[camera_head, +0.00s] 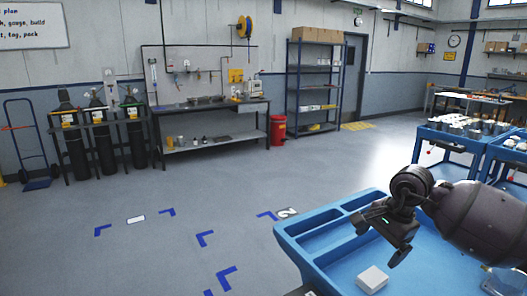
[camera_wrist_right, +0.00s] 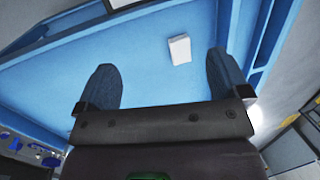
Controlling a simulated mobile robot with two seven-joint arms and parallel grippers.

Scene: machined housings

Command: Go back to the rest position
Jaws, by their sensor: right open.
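My right gripper (camera_head: 401,255) hangs over the blue tray top of a cart (camera_head: 290,240) at the lower right of the head view. In the right wrist view its two fingers (camera_wrist_right: 165,82) are spread apart with nothing between them. A small white box (camera_head: 373,279) lies on the blue surface, below and left of the gripper in the head view. The box also shows in the right wrist view (camera_wrist_right: 180,49), beyond the fingertips and apart from them. My left gripper is in neither view.
The blue cart has raised rims and divided compartments along its left side. Other blue carts (camera_head: 440,137) with parts stand at the right. A workbench (camera_head: 210,108), gas cylinders (camera_head: 103,145), a red bin (camera_head: 278,130) and a shelf (camera_head: 315,85) line the back. Open floor lies at left.

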